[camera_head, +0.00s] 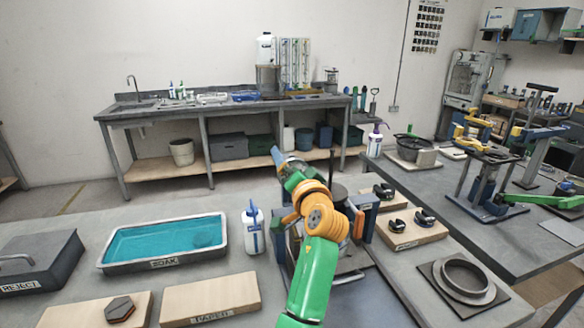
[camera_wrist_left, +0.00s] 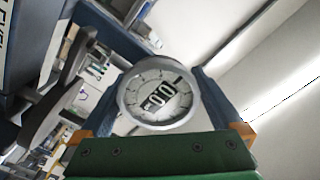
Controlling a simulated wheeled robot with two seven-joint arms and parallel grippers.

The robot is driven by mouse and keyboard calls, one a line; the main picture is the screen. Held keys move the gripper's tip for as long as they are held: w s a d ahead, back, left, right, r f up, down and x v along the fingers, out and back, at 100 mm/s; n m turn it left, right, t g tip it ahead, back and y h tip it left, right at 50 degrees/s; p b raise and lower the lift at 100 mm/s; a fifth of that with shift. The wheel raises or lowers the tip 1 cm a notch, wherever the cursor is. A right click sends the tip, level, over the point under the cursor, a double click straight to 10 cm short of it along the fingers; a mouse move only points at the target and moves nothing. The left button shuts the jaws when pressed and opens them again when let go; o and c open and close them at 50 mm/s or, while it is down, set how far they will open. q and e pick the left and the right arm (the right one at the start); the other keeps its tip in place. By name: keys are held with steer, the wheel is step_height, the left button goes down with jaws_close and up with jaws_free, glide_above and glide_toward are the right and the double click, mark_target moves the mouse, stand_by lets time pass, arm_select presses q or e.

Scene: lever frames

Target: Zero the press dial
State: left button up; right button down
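The press (camera_head: 366,218) stands on the near bench behind my green and orange left arm, which hides much of it. In the left wrist view the round dial (camera_wrist_left: 160,93) has a grey rim and a white face with a dark number window. The digits are tilted and I cannot read them surely. My left gripper (camera_head: 278,158) points up and away in the head view. In the wrist view its blue fingers (camera_wrist_left: 162,78) stand apart, one on each side of the dial. I cannot tell whether they touch it. My right gripper is not in view.
A teal-filled SOAK tray (camera_head: 110,268), a white bottle (camera_head: 253,228), a PAPER board (camera_head: 210,300) and a REJECT box (camera_head: 40,265) lie left of the press. A wooden block with black parts (camera_head: 410,237) and a ring on a plate (camera_head: 464,282) lie right.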

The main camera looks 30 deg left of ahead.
arm_select(q)
steer(key=shift+a+f, duration=0.1)
steer(key=shift+s, duration=0.1)
steer(key=b+v, duration=0.2)
steer(key=v, duration=0.5)
steer(key=shift+b, duration=0.3)
